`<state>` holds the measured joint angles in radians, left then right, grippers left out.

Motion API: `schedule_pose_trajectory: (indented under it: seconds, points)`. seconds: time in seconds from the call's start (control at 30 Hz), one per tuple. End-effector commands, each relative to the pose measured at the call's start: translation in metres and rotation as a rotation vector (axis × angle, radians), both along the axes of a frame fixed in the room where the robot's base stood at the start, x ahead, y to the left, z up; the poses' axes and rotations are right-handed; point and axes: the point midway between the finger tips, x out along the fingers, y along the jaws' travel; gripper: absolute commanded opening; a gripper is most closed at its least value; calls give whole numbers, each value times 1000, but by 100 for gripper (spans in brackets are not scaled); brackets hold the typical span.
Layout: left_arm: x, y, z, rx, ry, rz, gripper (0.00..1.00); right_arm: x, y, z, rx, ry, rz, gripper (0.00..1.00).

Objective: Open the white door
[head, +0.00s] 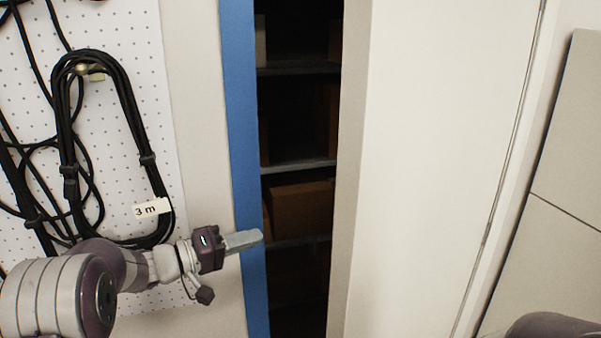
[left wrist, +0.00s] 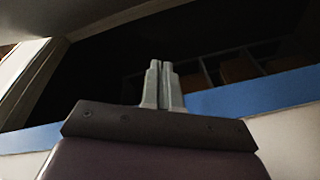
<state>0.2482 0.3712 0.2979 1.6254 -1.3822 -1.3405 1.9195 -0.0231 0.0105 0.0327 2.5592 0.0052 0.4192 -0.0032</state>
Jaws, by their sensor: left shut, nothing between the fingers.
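The white door (head: 430,160) stands partly open in the head view, with a dark gap between its left edge and the blue door frame (head: 241,150). My left gripper (head: 258,237) is at the blue frame, its fingertips at the left side of the gap and apart from the door's edge. Its fingers are together with nothing between them. In the left wrist view the closed fingers (left wrist: 160,82) point toward the dark opening, with a blue strip (left wrist: 255,97) to the right. My right gripper is not in view; only a bit of dark arm shows at the bottom right.
Shelves (head: 300,166) with a brown box (head: 300,207) show inside the dark opening. Black cables (head: 68,130) hang on a white pegboard (head: 150,75) at the left, with a "3 m" label (head: 147,210). Pale panels (head: 570,170) stand at the right.

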Motion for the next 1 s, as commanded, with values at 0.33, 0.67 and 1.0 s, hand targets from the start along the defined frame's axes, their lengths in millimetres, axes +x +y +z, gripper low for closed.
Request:
schedule_pose_trajectory:
  seconds: [0.33, 0.67, 1.0]
  points:
    - [-79, 5, 55, -141, 468, -562, 0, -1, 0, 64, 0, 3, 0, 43]
    - [-82, -64, 58, -140, 467, -562, 0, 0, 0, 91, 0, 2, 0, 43]
    - [-105, -109, 57, -140, 464, -559, 0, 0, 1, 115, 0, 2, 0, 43]
